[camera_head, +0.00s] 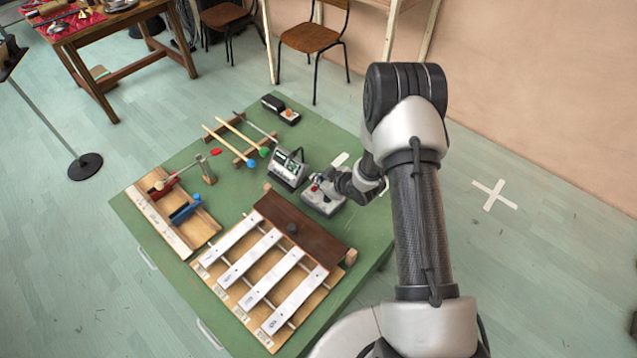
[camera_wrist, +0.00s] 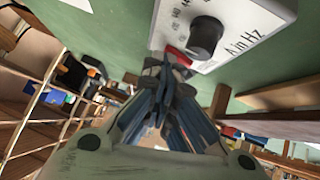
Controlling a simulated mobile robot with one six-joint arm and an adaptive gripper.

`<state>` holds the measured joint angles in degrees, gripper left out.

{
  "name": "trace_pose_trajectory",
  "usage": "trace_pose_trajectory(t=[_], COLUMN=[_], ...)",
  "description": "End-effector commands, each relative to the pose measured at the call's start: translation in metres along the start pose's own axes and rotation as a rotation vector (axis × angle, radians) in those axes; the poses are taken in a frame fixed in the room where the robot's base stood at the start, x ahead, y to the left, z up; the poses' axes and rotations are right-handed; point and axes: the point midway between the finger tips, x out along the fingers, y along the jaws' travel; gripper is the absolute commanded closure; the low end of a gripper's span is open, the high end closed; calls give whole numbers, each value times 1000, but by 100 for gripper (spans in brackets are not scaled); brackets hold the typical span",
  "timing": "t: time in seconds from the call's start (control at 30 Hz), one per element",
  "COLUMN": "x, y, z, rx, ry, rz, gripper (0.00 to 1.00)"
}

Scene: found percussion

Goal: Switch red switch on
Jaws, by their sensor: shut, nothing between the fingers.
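A light grey control box (camera_head: 324,207) stands on the green table top near its right side. In the wrist view the box (camera_wrist: 267,18) shows a black round knob (camera_wrist: 205,37) and printed lettering reading "A in Hz". The red switch (camera_wrist: 177,55) is at the box's edge, partly hidden behind my fingertips. A small red spot by my gripper in the head view (camera_head: 314,188) appears to be it. My gripper (camera_wrist: 167,66) is shut and empty, with its tips right at the red switch. I cannot tell whether they touch it, or which way the switch is set.
A grey device with a dark display (camera_head: 287,168) stands just left of the box. Metal bars on a wooden frame (camera_head: 262,264) and a brown board (camera_head: 300,231) lie in front. Mallets (camera_head: 236,136) and a wooden tray with red and blue pieces (camera_head: 150,215) are farther left.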

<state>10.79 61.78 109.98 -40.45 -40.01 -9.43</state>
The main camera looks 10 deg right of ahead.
Motion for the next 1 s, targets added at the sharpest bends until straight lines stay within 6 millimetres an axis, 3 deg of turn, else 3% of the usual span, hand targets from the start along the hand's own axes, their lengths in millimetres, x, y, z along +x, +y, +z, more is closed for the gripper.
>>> trace_pose_trajectory(t=[0.07, 0.47, 1.0], x=[5, 3, 0], y=[1, 0, -19], z=[8, 10, 5], rx=[3, 5, 3], ry=[-6, -15, -17], rz=[-1, -6, -14], gripper=[100, 100, 100])
